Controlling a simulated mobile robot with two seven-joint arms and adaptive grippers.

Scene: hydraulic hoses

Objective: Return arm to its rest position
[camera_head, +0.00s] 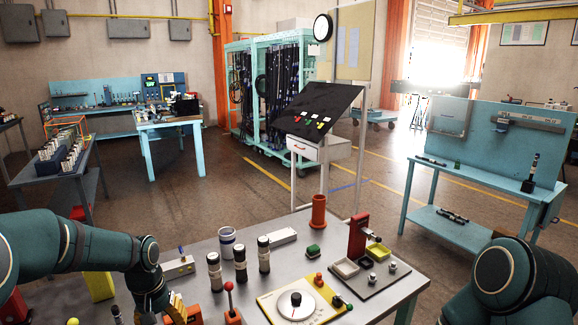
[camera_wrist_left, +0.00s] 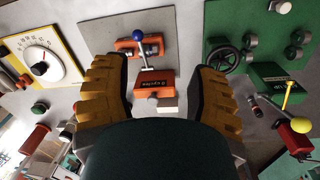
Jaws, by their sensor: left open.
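My left arm (camera_head: 70,250) comes in from the left in the head view and bends down at the wrist over the near left part of the grey workbench (camera_head: 330,225). My left gripper (camera_head: 182,312) is at the bottom edge of that view, partly cut off. In the left wrist view my left gripper (camera_wrist_left: 155,75) has its yellow and black fingers wide apart, with nothing held between them. An orange device with a blue-knobbed lever (camera_wrist_left: 152,82) lies below, framed by the fingers. My right arm (camera_head: 510,280) shows at the lower right; its gripper is out of view.
On the bench stand dark cylinders (camera_head: 240,265), a red-knobbed lever (camera_head: 230,300), a yellow dial plate (camera_head: 297,303), an orange cup (camera_head: 318,212) and a red press (camera_head: 358,235). The wrist view shows a green plate with a handwheel (camera_wrist_left: 229,58). Open floor (camera_head: 250,190) lies beyond.

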